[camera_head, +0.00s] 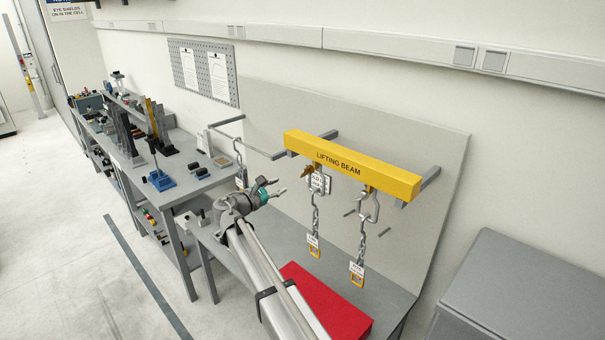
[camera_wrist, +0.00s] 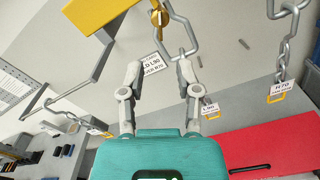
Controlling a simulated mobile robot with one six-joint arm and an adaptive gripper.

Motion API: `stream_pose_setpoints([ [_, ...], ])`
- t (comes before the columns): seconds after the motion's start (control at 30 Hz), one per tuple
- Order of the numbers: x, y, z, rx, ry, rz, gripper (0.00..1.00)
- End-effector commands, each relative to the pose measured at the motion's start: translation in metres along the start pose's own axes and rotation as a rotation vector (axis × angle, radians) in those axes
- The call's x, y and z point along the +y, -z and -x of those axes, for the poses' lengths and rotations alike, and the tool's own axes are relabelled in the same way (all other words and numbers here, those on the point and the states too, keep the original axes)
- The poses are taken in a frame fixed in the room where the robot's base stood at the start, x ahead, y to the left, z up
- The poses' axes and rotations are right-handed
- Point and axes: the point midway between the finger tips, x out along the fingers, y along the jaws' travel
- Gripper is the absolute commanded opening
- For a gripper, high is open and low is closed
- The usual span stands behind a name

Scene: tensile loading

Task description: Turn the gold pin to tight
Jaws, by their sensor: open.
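The gold pin (camera_wrist: 158,18) shows at the top of the wrist view, at a grey shackle (camera_wrist: 185,35) under the yellow lifting beam (camera_wrist: 98,12). In the head view the gold pin (camera_head: 307,173) is small, below the left part of the lifting beam (camera_head: 350,165). My gripper (camera_wrist: 158,72) is open and empty, with its fingers pointing up toward the pin and shackle but apart from them. In the head view my gripper (camera_head: 280,187) is left of the pin. A white tag (camera_wrist: 153,66) shows between the fingers. The pin's thread is too small to judge.
Chains with yellow-ended tags hang from the beam, one at right (camera_head: 361,240) and one nearer my gripper (camera_head: 314,220). Another hook and chain (camera_head: 239,165) hangs at left. A red box (camera_head: 330,310) lies on the bench below. A grey panel (camera_head: 430,190) stands behind.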

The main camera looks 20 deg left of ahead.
Motion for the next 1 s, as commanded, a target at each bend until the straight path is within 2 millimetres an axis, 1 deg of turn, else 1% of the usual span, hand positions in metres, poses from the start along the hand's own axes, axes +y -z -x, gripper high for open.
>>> stream_pose_setpoints([
  [0.5, 0.001, 0.001, -0.077, 0.0, 0.0, 0.0, 0.43],
  [0.7, 0.001, 0.001, -0.102, 0.0, -0.001, 0.0, 0.43],
  [0.83, 0.002, 0.001, -0.112, 0.001, -0.001, 0.0, 0.43],
  [1.0, 0.002, 0.001, -0.118, 0.001, -0.003, 0.0, 0.43],
])
